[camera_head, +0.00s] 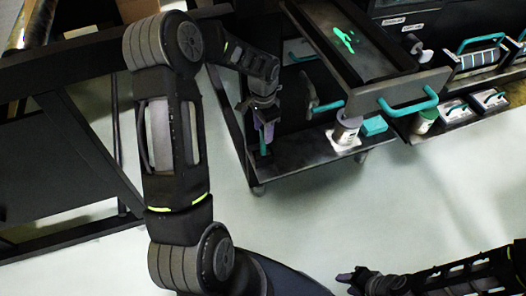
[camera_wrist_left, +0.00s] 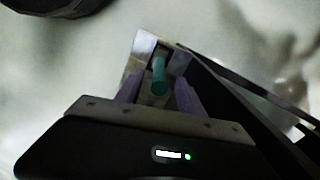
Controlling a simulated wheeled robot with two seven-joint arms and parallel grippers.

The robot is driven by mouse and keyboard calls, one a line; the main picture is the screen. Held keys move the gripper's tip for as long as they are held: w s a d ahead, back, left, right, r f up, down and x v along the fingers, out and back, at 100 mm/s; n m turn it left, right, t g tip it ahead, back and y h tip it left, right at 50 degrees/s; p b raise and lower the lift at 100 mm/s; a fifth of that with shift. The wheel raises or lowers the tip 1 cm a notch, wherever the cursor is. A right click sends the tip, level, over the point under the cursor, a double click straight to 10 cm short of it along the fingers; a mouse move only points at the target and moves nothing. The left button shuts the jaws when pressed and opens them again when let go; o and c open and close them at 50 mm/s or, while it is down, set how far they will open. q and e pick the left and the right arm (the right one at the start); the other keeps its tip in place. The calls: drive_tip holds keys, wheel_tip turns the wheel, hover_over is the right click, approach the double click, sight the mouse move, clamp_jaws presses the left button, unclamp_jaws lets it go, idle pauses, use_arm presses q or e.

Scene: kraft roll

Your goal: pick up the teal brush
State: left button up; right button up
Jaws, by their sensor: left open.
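The teal brush (camera_head: 263,149) shows as a short teal handle just below my left gripper (camera_head: 264,128), at the left end of the cart's lower shelf. In the left wrist view the teal handle (camera_wrist_left: 159,75) appears between the two purple fingers of my left gripper (camera_wrist_left: 157,88). The fingers are apart, with a gap on each side of the handle. The brush's lower part is hard to make out in the dim light. My right gripper (camera_head: 357,279) is at the bottom of the head view, far from the brush; its jaw opening is unclear.
A dark table frame (camera_head: 75,140) stands left. The pale floor (camera_head: 330,210) in front is clear.

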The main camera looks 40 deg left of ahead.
sight(263, 145)
use_arm(q)
wheel_tip(263, 145, down, 5)
idle(0.3)
idle(0.4)
drive_tip(key=shift+s, duration=0.1)
clamp_jaws()
idle(0.4)
